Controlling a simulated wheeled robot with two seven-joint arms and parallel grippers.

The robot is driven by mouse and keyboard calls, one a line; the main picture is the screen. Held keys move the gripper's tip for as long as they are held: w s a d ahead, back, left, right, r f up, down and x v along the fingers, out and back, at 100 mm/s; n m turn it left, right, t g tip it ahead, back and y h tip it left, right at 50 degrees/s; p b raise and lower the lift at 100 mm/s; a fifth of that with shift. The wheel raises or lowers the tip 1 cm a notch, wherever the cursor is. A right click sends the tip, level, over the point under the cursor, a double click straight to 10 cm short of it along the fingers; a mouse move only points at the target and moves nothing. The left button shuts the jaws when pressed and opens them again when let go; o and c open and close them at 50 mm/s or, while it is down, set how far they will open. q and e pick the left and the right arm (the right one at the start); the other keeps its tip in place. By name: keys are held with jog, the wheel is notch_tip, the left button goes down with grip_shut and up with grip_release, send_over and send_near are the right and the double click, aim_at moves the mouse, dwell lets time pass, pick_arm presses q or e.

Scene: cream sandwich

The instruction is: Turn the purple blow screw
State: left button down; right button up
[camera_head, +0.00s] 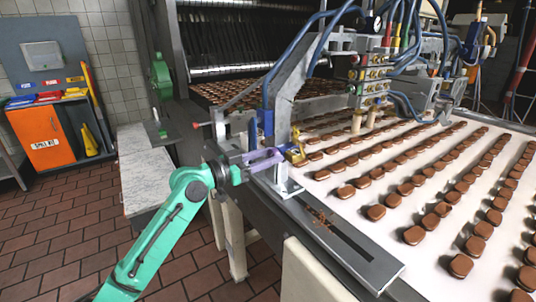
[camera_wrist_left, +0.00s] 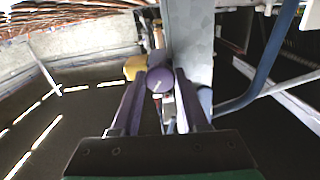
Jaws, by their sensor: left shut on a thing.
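The purple blow screw (camera_wrist_left: 160,79) shows in the left wrist view as a round purple knob, end-on to the camera, with a small pale mark on its face. My left gripper (camera_head: 275,157) reaches in from the left in the head view, at the upright grey bracket (camera_head: 288,108) beside the conveyor. In the wrist view its two dark purple fingers stand on either side of the knob, shut on it. In the head view I cannot tell the screw apart from the purple fingers. My right gripper is in neither view.
The conveyor (camera_head: 330,210) carries rows of brown biscuits to the right. A yellow part (camera_head: 298,152) sits close by the fingertips. Blue hoses (camera_head: 310,50) run overhead. An orange cabinet (camera_head: 42,139) stands far left, with open tiled floor before it.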

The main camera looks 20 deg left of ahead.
pick_arm(q)
jog(key=n+p, duration=0.2)
jog(key=n, duration=0.2)
jog(key=shift+r+n, duration=0.1)
jog(key=shift+n, duration=0.2)
jog(key=n+p, duration=0.2)
jog(key=n, duration=0.1)
jog(key=shift+n, duration=0.4)
jog(key=n+p, duration=0.2)
jog(key=n, duration=0.1)
jog(key=shift+p, duration=0.3)
jog(key=shift+n+p, duration=1.05)
jog(key=shift+n, duration=0.95)
jog(key=shift+c, duration=2.1)
grip_release()
